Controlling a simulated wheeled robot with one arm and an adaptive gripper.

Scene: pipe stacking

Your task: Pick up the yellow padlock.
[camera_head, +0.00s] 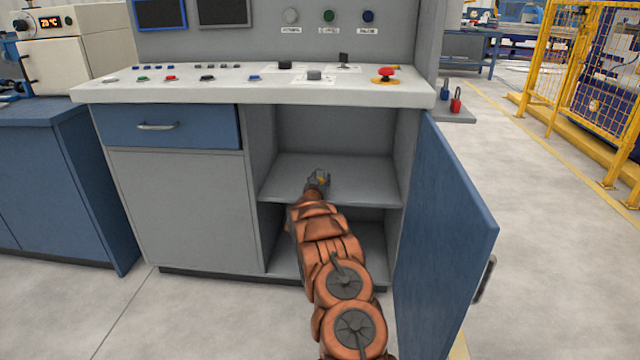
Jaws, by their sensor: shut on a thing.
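My gripper (318,176) is inside the open cabinet, just above or at the middle shelf (365,180). It is shut on a small yellow thing, the yellow padlock (323,181), of which only a small patch shows between the fingers. The rest of the padlock is hidden by my gripper. I cannot tell whether the padlock touches the shelf.
The blue cabinet door (445,230) stands open on the right of my arm. The console top (190,90) overhangs the opening. A red padlock (456,101) and a blue padlock (445,91) are on a small grey ledge at right. The shelf around my gripper looks clear.

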